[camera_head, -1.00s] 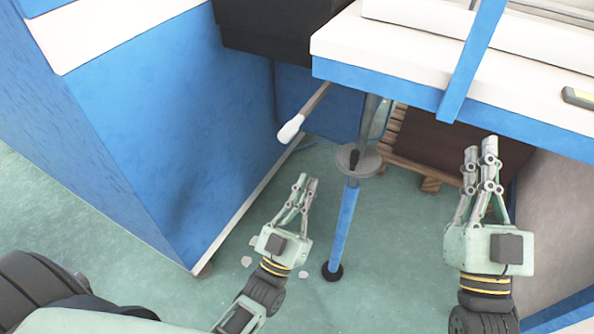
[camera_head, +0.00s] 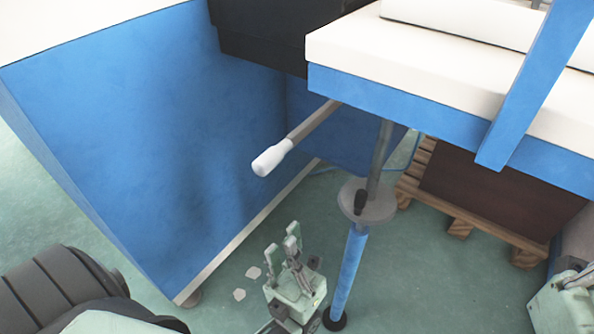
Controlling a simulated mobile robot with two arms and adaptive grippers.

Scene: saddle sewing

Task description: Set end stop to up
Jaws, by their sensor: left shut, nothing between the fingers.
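No part is marked as the end stop, so I cannot tell for sure which one it is. A lever with a white grip (camera_head: 274,158) sticks out under the white-topped table, its grip end pointing down and left. Right of it, a grey disc (camera_head: 371,207) with a small black knob (camera_head: 361,202) sits on an upright post (camera_head: 348,268). My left gripper (camera_head: 282,240) is shut and empty, below the lever and left of the post, touching neither. My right gripper (camera_head: 567,300) is cut off by the right edge, and its finger state is unclear.
A blue cabinet (camera_head: 150,130) fills the left. The table edge (camera_head: 440,125) and a blue upright bar (camera_head: 530,95) are above right. A wooden pallet (camera_head: 462,226) with a brown load stands behind the post. Green floor (camera_head: 420,290) is clear right of the post.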

